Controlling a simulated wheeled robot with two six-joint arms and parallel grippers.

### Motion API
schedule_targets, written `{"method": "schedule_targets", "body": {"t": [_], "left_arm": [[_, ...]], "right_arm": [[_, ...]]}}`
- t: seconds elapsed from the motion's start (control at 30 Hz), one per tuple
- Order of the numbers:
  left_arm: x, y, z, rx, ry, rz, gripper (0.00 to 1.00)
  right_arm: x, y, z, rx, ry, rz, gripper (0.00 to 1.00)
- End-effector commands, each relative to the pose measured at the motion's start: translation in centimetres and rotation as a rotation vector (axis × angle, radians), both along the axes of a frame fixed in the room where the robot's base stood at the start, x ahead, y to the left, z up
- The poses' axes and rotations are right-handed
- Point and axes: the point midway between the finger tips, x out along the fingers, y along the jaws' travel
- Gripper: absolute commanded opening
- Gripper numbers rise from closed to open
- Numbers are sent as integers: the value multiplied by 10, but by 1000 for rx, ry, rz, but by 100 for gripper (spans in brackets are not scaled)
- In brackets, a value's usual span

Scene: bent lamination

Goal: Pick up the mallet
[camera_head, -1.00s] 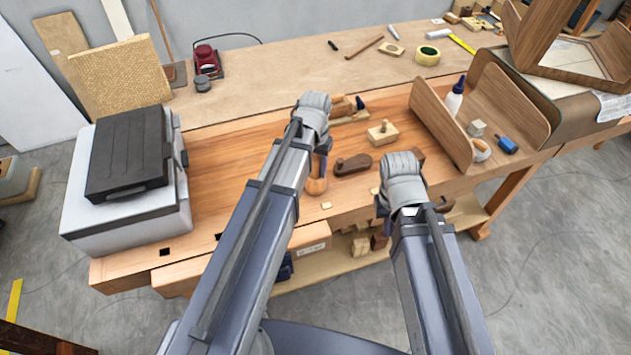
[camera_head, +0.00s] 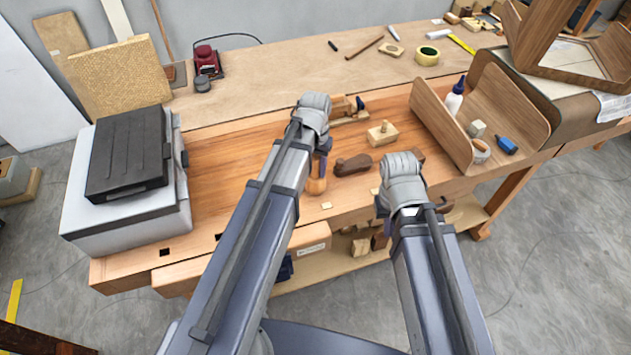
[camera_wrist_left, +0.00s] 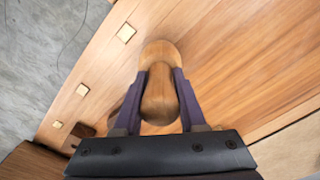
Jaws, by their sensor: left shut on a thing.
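The mallet (camera_wrist_left: 160,98) is a rounded, light-brown wooden piece in the left wrist view, lying between the two dark fingers of my left gripper (camera_wrist_left: 159,74). The fingers press on it from both sides.
A dark-brown wooden tool (camera_head: 353,165) and a wooden block with a knob (camera_head: 382,133) lie right of my left gripper. A bent wooden piece (camera_head: 440,120) stands farther right.

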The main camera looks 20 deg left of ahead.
Motion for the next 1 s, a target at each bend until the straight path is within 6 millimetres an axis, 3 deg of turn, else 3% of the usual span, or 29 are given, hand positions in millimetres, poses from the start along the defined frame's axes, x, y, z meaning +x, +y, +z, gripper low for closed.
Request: {"method": "schedule_targets", "body": {"t": [0.67,1.0], "left_arm": [[0,0,4,0,0,0,0],[0,0,40,0,0,0,0]], "right_arm": [[0,0,4,0,0,0,0],[0,0,40,0,0,1,0]]}}
